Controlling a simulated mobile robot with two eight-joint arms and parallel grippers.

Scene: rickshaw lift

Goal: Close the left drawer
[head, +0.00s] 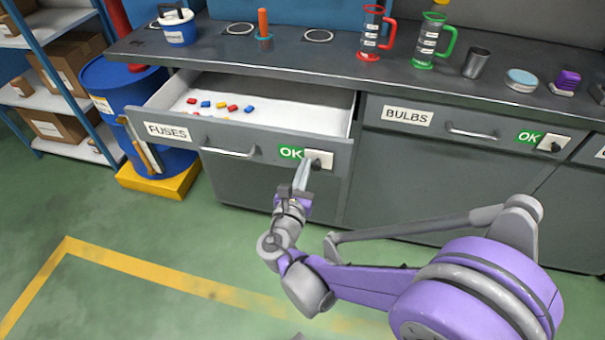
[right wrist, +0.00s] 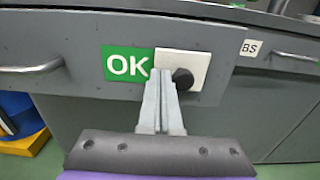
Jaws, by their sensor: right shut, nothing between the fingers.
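The left drawer (head: 172,113), labelled FUSES, stands pulled open in the grey bench. Several small red, blue and yellow fuses lie on its white floor. Its front has a bar handle (head: 229,152), a green OK label and a white plate with a black knob (head: 316,163). My right gripper (head: 303,168) is shut and empty, its tips at the white plate, just left of the knob. The right wrist view shows the fingers (right wrist: 162,78) together in front of the plate (right wrist: 196,62); contact cannot be told. My left gripper is not in view.
The right drawer (head: 455,122), labelled BULBS, is closed. On the bench top (head: 440,92) stand a blue cooler (head: 178,28), a red jug (head: 370,35), a green jug (head: 432,42) and a metal cup (head: 476,63). A blue barrel (head: 120,95) stands left of the open drawer.

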